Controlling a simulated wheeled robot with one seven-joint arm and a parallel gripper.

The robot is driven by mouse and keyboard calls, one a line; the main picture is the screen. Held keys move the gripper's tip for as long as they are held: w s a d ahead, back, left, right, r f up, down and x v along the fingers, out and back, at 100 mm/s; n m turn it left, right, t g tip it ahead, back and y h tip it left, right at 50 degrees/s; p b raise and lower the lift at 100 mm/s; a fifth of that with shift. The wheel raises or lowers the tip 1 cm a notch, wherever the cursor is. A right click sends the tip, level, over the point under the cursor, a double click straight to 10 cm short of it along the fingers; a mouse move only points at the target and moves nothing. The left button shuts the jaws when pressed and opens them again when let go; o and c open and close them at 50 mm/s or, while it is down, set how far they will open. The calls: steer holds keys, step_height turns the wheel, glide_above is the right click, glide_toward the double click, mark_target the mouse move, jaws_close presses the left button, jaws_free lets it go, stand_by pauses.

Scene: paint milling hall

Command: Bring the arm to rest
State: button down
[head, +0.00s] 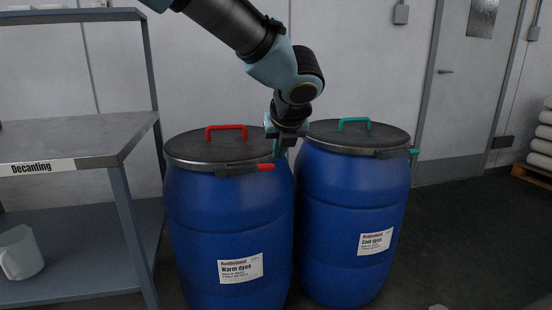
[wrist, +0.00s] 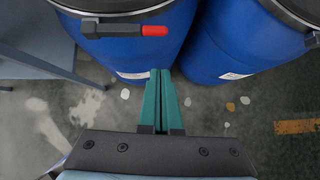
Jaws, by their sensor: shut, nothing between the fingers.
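My gripper (head: 277,152) points down in front of the gap between two blue drums, at about lid height. In the wrist view its two green fingers (wrist: 160,75) are together and hold nothing. The left drum (head: 228,220) is labelled "Warm dyes" and has a dark lid with a red handle and a red clamp lever. The right drum (head: 350,215) is labelled "Cool dyes" and has a dark lid with a teal handle and a teal lever. Both lids sit flat on their drums. In the head view the fingertips are partly hard to make out against the left drum.
A grey shelf unit marked "Decanting" (head: 75,140) stands at the left, with a white jug (head: 20,253) on its lower shelf. A grey door (head: 475,75) is behind at the right, near stacked white sacks (head: 541,140) on a pallet.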

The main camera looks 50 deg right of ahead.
steer(key=shift+v, duration=0.9)
